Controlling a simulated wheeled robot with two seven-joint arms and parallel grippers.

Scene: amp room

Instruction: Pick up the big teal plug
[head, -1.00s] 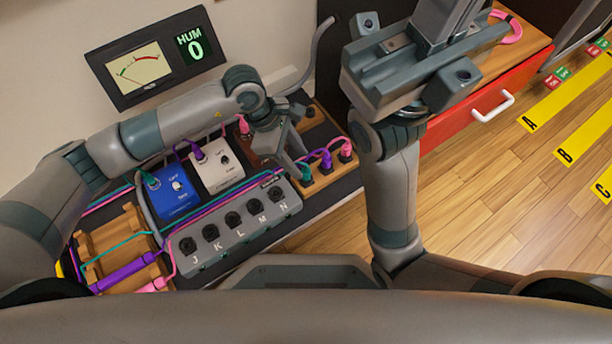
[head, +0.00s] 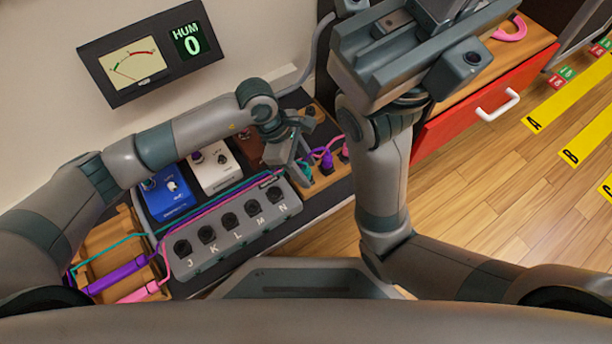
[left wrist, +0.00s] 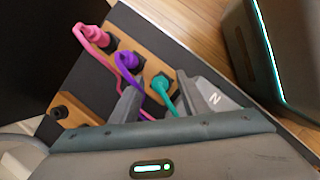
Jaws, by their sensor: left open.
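The big teal plug (left wrist: 162,84) sits in a socket of a wooden strip (left wrist: 153,66) in the left wrist view, with a teal cable running from it. My left gripper (left wrist: 163,98) is open, with one finger on each side of the plug. In the head view my left gripper (head: 299,166) is over the strip and partly hides the teal plug (head: 309,174). My right gripper (head: 405,50) is high in the head view, away from the plug; its fingers cannot be made out.
A purple plug (left wrist: 127,61) and a pink plug (left wrist: 93,36) stand in the same strip beside the teal one. A grey switch box (head: 232,232) lettered J to N, a blue pedal (head: 168,192) and a white pedal (head: 215,167) are close by. A red drawer (head: 470,110) is at right.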

